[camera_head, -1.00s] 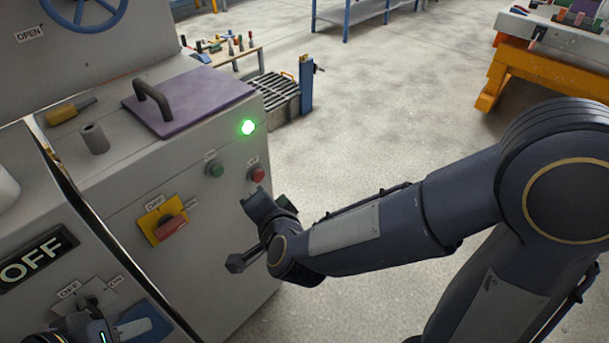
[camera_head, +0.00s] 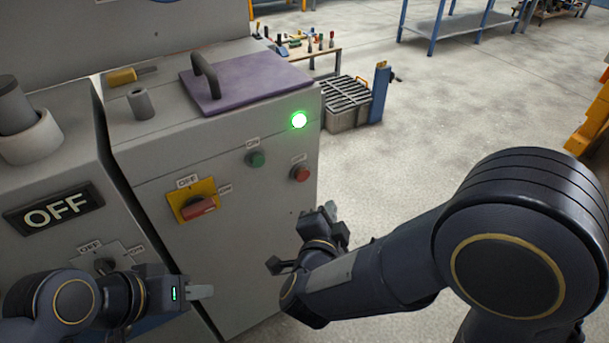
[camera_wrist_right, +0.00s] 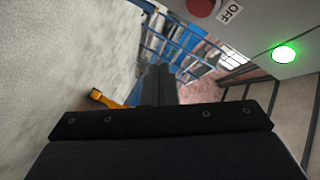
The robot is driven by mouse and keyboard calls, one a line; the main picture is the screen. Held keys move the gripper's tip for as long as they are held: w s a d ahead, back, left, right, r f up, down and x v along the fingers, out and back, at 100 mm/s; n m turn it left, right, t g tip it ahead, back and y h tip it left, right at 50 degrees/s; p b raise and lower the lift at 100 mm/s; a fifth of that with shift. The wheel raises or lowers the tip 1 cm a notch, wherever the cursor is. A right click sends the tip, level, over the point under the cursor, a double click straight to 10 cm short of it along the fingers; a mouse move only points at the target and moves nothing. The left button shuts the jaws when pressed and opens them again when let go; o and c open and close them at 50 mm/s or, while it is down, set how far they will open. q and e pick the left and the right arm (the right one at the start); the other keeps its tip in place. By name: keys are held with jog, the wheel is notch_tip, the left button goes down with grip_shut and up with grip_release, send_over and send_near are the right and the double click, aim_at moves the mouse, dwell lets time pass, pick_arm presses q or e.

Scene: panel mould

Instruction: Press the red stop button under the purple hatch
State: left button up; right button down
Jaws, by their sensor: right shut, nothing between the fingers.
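The purple hatch (camera_head: 250,80) with its dark handle lies closed on top of the grey machine cabinet. Below it on the front face is the red button (camera_head: 300,173), right of a green button (camera_head: 255,159). In the right wrist view the red button (camera_wrist_right: 203,5) is cut by the top edge, beside an OFF label. My right gripper (camera_head: 332,208) is shut and empty, below and right of the red button, apart from it in the picture. Its fingers (camera_wrist_right: 160,84) also show in the wrist view. My left gripper (camera_head: 202,291) is low at the left; its finger gap is not clear.
A green lamp (camera_head: 299,120) glows at the cabinet's upper corner. A red rotary switch on a yellow plate (camera_head: 192,200) sits left of the buttons. An OFF sign (camera_head: 54,210) and another switch (camera_head: 105,265) are further left. Open floor lies right of the cabinet.

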aim_at(308, 176)
jog(key=w+a, duration=0.4)
jog(key=w, duration=0.2)
jog(key=shift+a+p, duration=0.2)
jog(key=shift+p, duration=0.1)
dwell(1.9)
jog(key=shift+w+a, duration=0.25)
jog(key=shift+w, duration=0.1)
jog(key=shift+w+a, duration=0.25)
jog(key=shift+w, duration=0.1)
dwell(0.8)
jog(key=shift+s, duration=0.1)
jog(key=shift+s+d, duration=0.5)
jog(key=shift+s, duration=0.1)
